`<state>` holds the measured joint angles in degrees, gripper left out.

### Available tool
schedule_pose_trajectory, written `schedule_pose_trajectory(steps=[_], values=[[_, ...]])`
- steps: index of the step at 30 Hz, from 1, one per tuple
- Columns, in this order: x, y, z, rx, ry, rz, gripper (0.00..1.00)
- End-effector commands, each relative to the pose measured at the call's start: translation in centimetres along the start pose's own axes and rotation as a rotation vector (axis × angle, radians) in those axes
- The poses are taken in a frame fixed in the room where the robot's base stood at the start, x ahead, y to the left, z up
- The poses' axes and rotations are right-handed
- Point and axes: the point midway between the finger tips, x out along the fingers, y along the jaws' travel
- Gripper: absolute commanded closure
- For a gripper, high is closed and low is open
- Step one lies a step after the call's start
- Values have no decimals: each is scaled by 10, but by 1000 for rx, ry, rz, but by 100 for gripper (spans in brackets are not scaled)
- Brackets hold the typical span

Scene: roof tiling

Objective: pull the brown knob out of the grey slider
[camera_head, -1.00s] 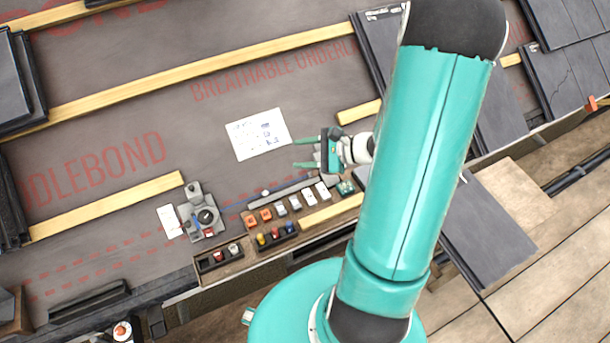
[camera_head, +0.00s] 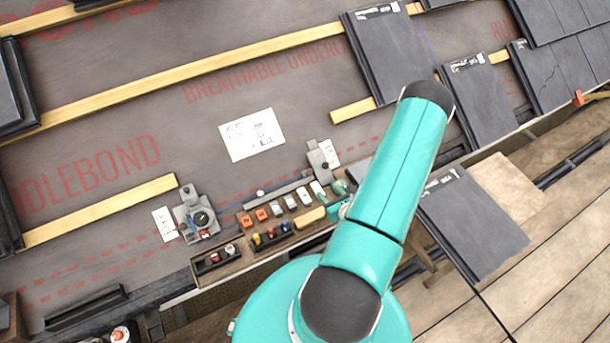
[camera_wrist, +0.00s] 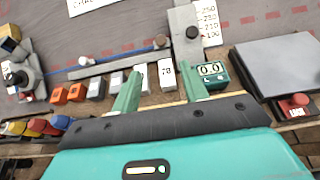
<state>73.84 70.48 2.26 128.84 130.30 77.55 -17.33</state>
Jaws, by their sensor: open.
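A grey slider (camera_wrist: 184,52) stands beside a white printed scale in the wrist view, ahead of my gripper. A small dark knob (camera_wrist: 193,32) sits on it; its brown colour is hard to make out. The grey slider (camera_head: 319,157) also shows in the head view, right of the paper sheet. My gripper (camera_wrist: 160,86) is open, its two green fingers apart and nothing held. It is short of the slider, over the row of small blocks, with a white block marked 70 (camera_wrist: 167,74) ahead between the fingers.
A row of orange, grey and white blocks (camera_head: 276,209) lies along a wooden tray. A small green box with a display (camera_wrist: 209,74) is right of the fingers. A grey device with a round dial (camera_head: 188,218) stands at left. Dark tiles (camera_head: 480,100) lie at right.

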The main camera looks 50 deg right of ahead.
Motion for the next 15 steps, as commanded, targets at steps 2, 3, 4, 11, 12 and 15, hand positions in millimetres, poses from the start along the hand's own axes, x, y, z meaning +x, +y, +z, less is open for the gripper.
schedule_pose_trajectory(steps=[2,3,4,11,12,15], values=[[6,-2,0,-1,-1,-1,56],[10,-2,0,-2,-2,-1,56],[14,-2,0,-2,-3,-1,56],[58,-2,1,-1,-3,-1,56],[66,-2,1,-1,-4,0,56],[86,-1,1,-1,-4,0,56]])
